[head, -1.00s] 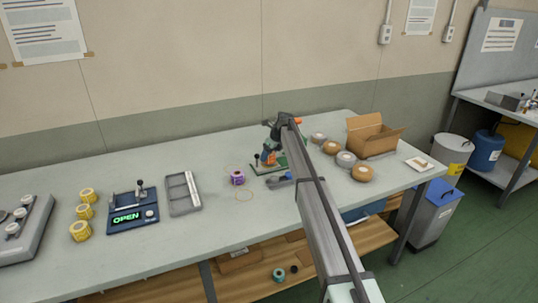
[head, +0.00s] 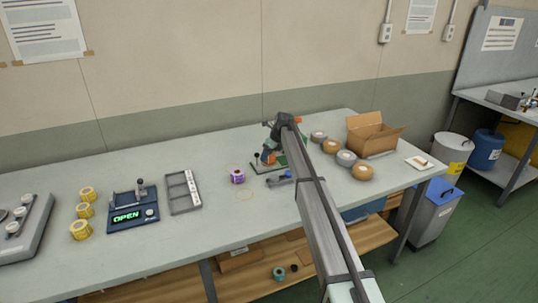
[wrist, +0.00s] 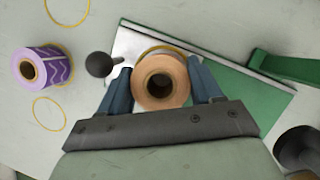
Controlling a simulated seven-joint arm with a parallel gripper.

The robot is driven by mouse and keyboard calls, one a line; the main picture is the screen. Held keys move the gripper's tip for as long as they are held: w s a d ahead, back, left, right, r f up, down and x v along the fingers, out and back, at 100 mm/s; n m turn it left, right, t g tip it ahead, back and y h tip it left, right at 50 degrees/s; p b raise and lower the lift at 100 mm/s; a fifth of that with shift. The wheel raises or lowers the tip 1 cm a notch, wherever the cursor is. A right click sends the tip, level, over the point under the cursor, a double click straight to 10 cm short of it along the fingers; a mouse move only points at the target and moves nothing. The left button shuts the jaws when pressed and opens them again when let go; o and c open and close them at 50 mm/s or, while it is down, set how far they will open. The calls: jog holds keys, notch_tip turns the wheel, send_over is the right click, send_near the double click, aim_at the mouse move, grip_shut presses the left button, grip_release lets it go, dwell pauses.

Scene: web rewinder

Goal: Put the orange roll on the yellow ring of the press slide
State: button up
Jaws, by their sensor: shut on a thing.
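My gripper (wrist: 160,88) is shut on the orange roll (wrist: 179,76), with one blue finger on each side of it. The roll's open core faces the wrist camera. A thin arc of the yellow ring (wrist: 158,48) shows at the roll's far edge, on the pale press slide (wrist: 131,42). The roll is over or on the ring; I cannot tell whether it touches the slide. The press's green base (wrist: 232,88) lies to the right of the roll. In the head view my gripper (head: 268,158) is low over the press, and my arm hides part of it.
A black ball knob (wrist: 99,64) stands close to the left finger. A purple roll (wrist: 43,67) sits further left, beside thin yellow circles on the table. A green bracket (wrist: 285,67) rises at right. Tan and grey rolls (head: 362,172) and an open carton (head: 373,136) stand right of my arm.

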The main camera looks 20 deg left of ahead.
jog(key=shift+f, duration=0.3)
dwell(0.7)
jog(key=o, duration=1)
jog(key=shift+o, duration=0.4)
jog(key=shift+r, duration=0.1)
jog(key=shift+w+a+r, duration=0.1)
jog(key=shift+a+r, duration=0.05)
jog(key=shift+r, duration=0.95)
jog(key=shift+w+a+r, duration=0.1)
jog(key=shift+r, duration=1)
jog(key=v, duration=0.3)
jog(key=shift+a+r, duration=0.1)
jog(key=shift+a, duration=0.2)
